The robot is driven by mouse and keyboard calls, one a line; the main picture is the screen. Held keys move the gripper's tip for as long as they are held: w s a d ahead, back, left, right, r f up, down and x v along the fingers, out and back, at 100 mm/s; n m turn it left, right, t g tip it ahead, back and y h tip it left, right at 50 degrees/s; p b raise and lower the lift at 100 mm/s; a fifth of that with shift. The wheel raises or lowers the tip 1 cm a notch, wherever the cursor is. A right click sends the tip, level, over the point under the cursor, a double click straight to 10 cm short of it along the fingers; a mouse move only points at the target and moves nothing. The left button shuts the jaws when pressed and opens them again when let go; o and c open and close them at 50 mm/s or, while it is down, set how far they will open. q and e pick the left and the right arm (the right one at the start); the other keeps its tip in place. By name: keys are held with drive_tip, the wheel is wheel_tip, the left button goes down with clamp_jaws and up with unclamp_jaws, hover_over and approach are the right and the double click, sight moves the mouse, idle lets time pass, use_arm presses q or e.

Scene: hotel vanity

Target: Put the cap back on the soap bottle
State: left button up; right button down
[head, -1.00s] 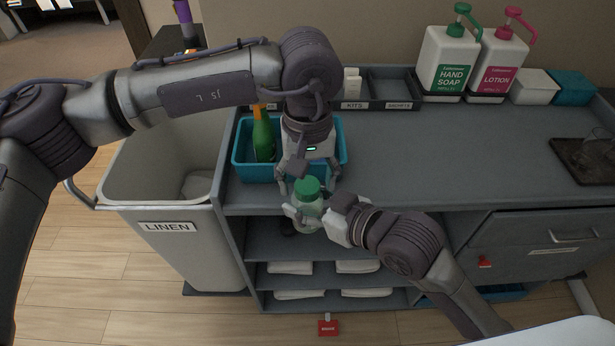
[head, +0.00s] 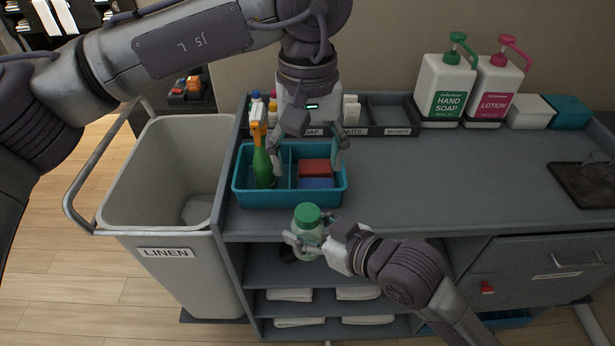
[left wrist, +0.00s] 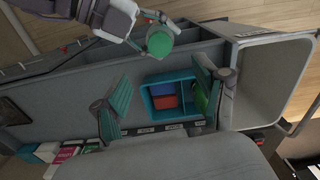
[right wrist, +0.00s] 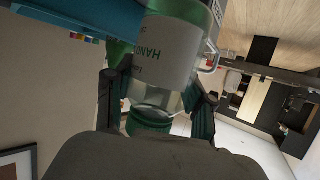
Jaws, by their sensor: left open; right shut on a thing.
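The soap bottle (head: 309,241) is small and clear, with a label that shows large in the right wrist view (right wrist: 165,62). My right gripper (head: 307,246) is shut around its body and holds it upright in front of the cart's edge. The green cap (head: 307,213) sits on top of the bottle and looks level; I cannot tell how tightly it is seated. The cap also shows from above in the left wrist view (left wrist: 159,43). My left gripper (head: 309,168) is open and empty, above the blue caddy and apart from the cap.
The blue caddy (head: 240,189) holds a green spray bottle (head: 262,164), a red and a blue block. Large hand soap (head: 444,88) and lotion (head: 492,90) dispensers stand at the back right. A linen bin (head: 167,276) is at left. The countertop's middle is clear.

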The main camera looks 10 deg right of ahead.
use_arm(q)
drive_tip(key=shift+r, duration=0.4)
idle(0.3)
